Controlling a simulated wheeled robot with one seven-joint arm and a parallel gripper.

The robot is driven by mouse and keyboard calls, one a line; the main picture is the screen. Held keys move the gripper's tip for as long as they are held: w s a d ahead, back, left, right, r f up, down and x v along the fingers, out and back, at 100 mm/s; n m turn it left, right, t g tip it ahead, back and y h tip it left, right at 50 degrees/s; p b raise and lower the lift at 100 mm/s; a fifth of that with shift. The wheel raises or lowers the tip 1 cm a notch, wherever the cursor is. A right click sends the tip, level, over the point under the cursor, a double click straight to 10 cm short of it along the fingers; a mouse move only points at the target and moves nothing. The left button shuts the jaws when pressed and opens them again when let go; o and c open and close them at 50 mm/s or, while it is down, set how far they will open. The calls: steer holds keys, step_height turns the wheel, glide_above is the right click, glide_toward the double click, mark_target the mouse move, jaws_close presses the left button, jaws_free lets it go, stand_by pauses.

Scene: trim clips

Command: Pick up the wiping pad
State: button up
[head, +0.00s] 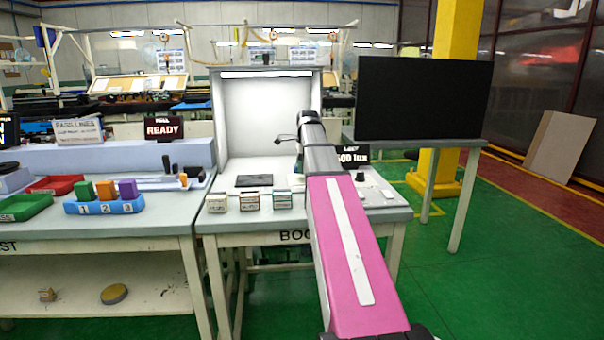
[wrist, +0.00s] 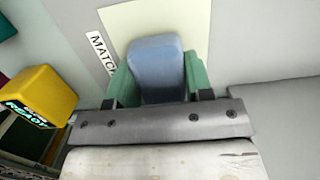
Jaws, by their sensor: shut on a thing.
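The wiping pad (wrist: 156,62) appears to be the rounded blue block in the wrist view. My gripper (wrist: 158,84) is shut on it, with a green finger against each side. The pad lies in front of a pale cream panel, beside a white label reading "MATC". I cannot tell whether the pad touches the surface behind it. In the head view my pink and grey arm reaches toward the light booth (head: 265,112). I cannot make out the pad there, and my arm hides part of the booth table.
A yellow box (wrist: 43,93) with a lit display is at left in the wrist view. In the head view, a dark flat plate (head: 254,181) and several small boxes are on the booth table (head: 228,222). A black monitor (head: 422,98) stands at right.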

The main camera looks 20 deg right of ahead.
steer(key=s+a+r, duration=0.7)
steer(key=a+r, duration=0.1)
steer(key=shift+s+a, duration=0.35)
steer(key=shift+a, duration=0.05)
steer(key=shift+o, duration=0.2)
